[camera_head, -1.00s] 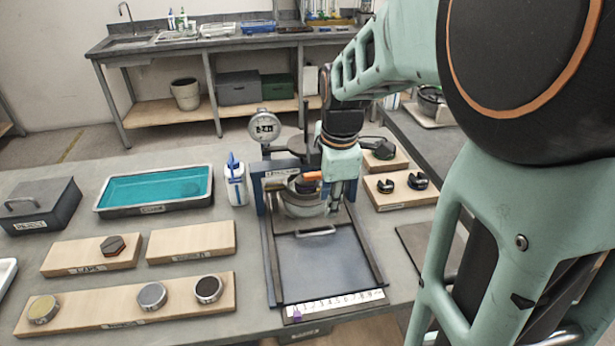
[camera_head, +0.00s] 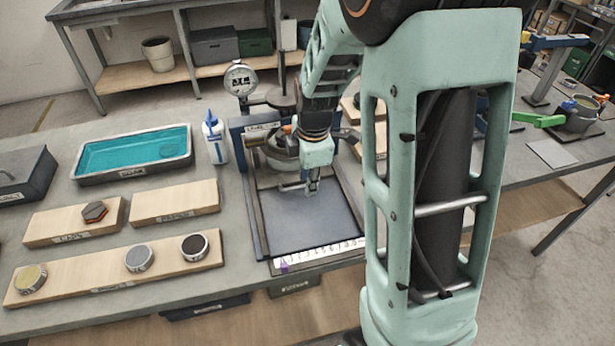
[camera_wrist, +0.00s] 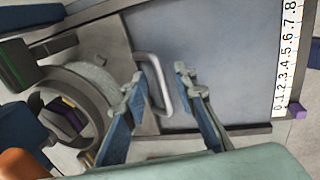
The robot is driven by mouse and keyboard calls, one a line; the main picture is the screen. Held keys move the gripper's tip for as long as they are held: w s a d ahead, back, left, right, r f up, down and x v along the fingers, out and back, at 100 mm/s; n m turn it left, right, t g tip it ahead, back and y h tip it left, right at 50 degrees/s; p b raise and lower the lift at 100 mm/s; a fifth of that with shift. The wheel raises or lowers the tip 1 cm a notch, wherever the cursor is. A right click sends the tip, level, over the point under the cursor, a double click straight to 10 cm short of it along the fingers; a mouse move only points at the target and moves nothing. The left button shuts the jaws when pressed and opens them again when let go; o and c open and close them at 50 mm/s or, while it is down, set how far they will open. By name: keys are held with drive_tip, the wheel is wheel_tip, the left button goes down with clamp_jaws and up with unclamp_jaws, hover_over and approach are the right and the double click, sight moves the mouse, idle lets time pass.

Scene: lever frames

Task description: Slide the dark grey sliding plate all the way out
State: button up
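The dark grey sliding plate (camera_wrist: 106,42) lies at the rear of a blue-framed fixture (camera_head: 251,205), partly under a round metal ring (camera_wrist: 70,95). Its bar handle (camera_wrist: 155,84) is at its front edge and also shows in the head view (camera_head: 290,187). In front of it is a bare blue-grey bed (camera_head: 318,214). My gripper (camera_wrist: 161,84) is open, its fingertips apart with the handle bar between them in the wrist view. I cannot tell if they touch it. In the head view my gripper (camera_head: 313,188) is low over the handle's right end.
A numbered scale (camera_head: 325,252) with a purple marker (camera_head: 284,267) runs along the fixture's front edge. A dial gauge (camera_head: 240,79) stands behind. A white-blue bottle (camera_head: 215,138), teal tray (camera_head: 134,151) and wooden boards (camera_head: 174,204) are left. The bed is clear.

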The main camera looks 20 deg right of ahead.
clamp_jaws()
idle(0.3)
drive_tip(key=shift+s, duration=0.1)
